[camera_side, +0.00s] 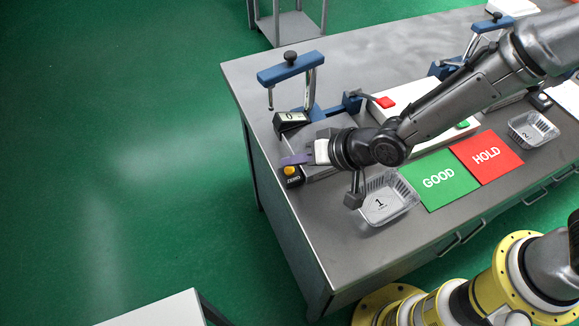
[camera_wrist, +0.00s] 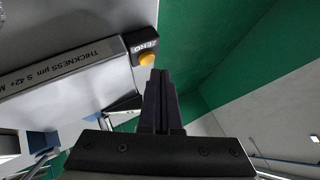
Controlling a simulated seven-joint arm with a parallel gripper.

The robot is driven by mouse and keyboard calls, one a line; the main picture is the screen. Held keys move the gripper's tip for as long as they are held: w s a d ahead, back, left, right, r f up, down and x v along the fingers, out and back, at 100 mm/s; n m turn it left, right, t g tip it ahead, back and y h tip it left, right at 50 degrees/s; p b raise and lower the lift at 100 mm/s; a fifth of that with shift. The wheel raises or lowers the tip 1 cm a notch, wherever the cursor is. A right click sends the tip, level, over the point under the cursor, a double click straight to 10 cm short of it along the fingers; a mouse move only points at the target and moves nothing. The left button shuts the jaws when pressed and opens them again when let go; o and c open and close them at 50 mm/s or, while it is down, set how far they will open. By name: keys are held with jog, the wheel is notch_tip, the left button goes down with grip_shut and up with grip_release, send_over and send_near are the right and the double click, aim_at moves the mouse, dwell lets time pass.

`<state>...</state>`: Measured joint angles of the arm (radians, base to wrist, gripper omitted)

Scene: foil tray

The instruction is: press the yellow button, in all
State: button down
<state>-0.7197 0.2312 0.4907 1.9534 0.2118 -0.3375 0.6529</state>
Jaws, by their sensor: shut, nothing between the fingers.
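The yellow button (camera_side: 291,170) sits on a small black box marked ZERO at the left end of the table. In the wrist view the yellow button (camera_wrist: 147,59) is just beyond the tips of my gripper (camera_wrist: 160,72). In the side view my gripper (camera_side: 284,161) is shut and empty, its fingers pointing left, close above and behind the button. A small gap seems to lie between fingertips and button, but I cannot tell for certain whether they touch.
A blue clamp stand (camera_side: 290,72) and a display reading 0 (camera_side: 291,121) stand behind. Clear tray 1 (camera_side: 388,207), a green GOOD mat (camera_side: 438,178), a red HOLD mat (camera_side: 486,157) and clear tray 2 (camera_side: 533,130) lie to the right. The table's left edge is close.

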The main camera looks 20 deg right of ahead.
jog(key=shift+r, duration=0.1)
jog(key=shift+r, duration=2.4)
